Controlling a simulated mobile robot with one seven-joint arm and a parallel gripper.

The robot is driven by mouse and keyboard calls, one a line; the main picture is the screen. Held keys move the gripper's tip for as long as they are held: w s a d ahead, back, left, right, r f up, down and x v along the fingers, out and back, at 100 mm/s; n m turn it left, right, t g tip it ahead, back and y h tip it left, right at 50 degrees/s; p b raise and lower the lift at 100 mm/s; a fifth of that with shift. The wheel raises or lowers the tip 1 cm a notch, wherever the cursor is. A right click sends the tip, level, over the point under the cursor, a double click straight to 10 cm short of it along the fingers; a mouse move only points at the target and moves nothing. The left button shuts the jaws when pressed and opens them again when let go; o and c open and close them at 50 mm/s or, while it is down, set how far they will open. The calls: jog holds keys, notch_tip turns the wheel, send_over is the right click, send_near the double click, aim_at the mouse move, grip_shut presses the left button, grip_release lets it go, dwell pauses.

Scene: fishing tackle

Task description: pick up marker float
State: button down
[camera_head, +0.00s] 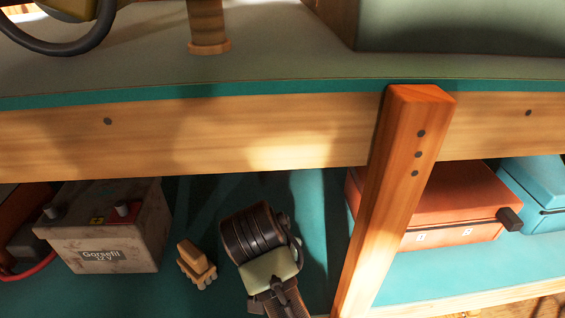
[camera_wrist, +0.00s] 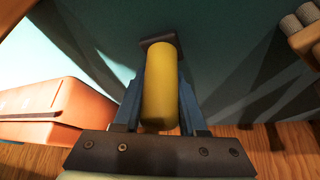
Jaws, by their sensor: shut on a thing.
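The marker float (camera_wrist: 161,85) is a yellow cylinder with a rounded end. In the wrist view it lies lengthwise between the two blue fingers of my gripper (camera_wrist: 160,72), which is shut on it. A dark block shows at its far end. In the head view my gripper (camera_head: 281,296) seems to be at the bottom edge, below its pale green body and black ribbed wrist. I cannot make out the float there. Whether it touches the teal shelf surface is unclear.
The lower teal shelf (camera_head: 430,290) holds a battery (camera_head: 105,232), a small wooden piece (camera_head: 196,264), an orange box (camera_head: 440,205) and a blue box (camera_head: 540,185). A wooden post (camera_head: 390,200) stands right of my gripper. A wooden beam (camera_head: 230,135) runs above.

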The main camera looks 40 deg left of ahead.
jog(key=shift+r, duration=0.35)
notch_tip(320, 180, up, 2)
jog(key=shift+a+r+b, duration=0.1)
jog(key=shift+r+b, duration=0.1)
jog(key=shift+b, duration=0.4)
jog(key=s+d+p, duration=0.2)
jog(key=s+d, duration=0.1)
jog(key=s, duration=0.4)
jog(key=s+d+p, duration=0.3)
jog(key=s+d, duration=0.1)
jog(key=s, duration=0.3)
jog(key=shift+r, duration=0.45)
